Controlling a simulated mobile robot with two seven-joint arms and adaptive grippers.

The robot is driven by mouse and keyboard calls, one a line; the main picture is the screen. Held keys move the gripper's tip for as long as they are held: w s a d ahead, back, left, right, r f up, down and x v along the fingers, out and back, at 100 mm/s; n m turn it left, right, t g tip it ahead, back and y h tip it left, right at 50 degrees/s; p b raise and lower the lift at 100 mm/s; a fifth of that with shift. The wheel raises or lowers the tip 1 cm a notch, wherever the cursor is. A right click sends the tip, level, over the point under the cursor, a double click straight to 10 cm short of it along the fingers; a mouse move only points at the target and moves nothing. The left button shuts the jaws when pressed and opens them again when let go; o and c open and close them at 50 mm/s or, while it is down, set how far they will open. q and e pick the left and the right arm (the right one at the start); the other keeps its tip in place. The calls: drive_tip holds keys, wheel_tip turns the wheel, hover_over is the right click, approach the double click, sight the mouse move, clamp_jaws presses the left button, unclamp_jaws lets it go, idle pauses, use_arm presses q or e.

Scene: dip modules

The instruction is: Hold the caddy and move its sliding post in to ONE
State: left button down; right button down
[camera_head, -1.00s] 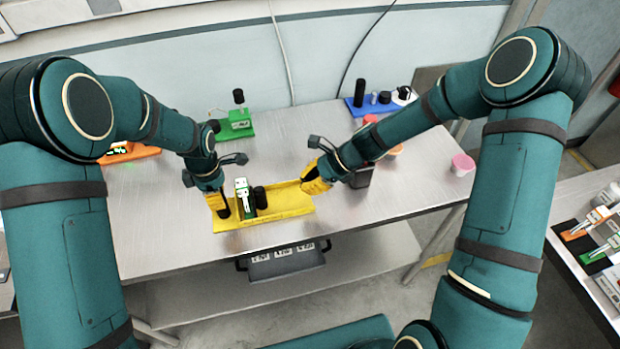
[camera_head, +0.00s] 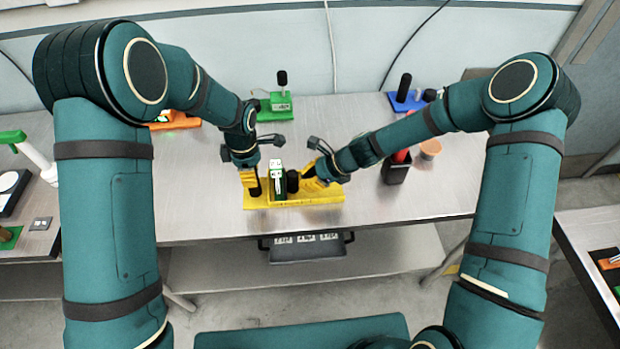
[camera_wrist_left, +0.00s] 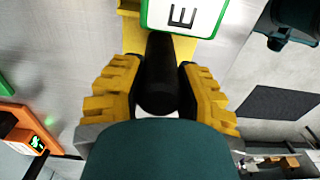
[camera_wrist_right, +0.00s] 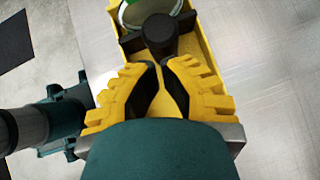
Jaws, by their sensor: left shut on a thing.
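The yellow caddy (camera_head: 325,197) lies along the table's front edge. A black post (camera_head: 255,188) stands at its left end, and my left gripper (camera_head: 251,180) is shut around it; the left wrist view shows this post (camera_wrist_left: 160,90) between both fingers. A green and white module (camera_head: 277,180) stands upright in the caddy. The black sliding post (camera_head: 292,181) is just right of the module. My right gripper (camera_head: 312,176) is over the caddy's right part, shut and empty; in the right wrist view its tips (camera_wrist_right: 163,64) are right at the sliding post (camera_wrist_right: 158,30). I cannot tell whether they touch.
A green stand (camera_head: 275,105) and a blue stand (camera_head: 403,101) are at the table's back. A dark cup (camera_head: 396,170) with red items stands right of my right gripper. A dark bin (camera_head: 305,249) is on the lower shelf. The table's middle is clear.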

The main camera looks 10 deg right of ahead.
drive_tip(key=shift+a, duration=0.1)
drive_tip(key=shift+w+a, duration=0.1)
drive_tip(key=shift+a, duration=0.6)
drive_tip(key=shift+d, duration=0.1)
drive_tip(key=shift+d, duration=0.25)
drive_tip(key=d, duration=0.2)
drive_tip(key=s+d, duration=0.1)
drive_tip(key=d, duration=0.1)
drive_tip(key=shift+r, duration=0.4)
drive_tip(key=v, duration=0.9)
drive_tip(key=shift+s, duration=0.1)
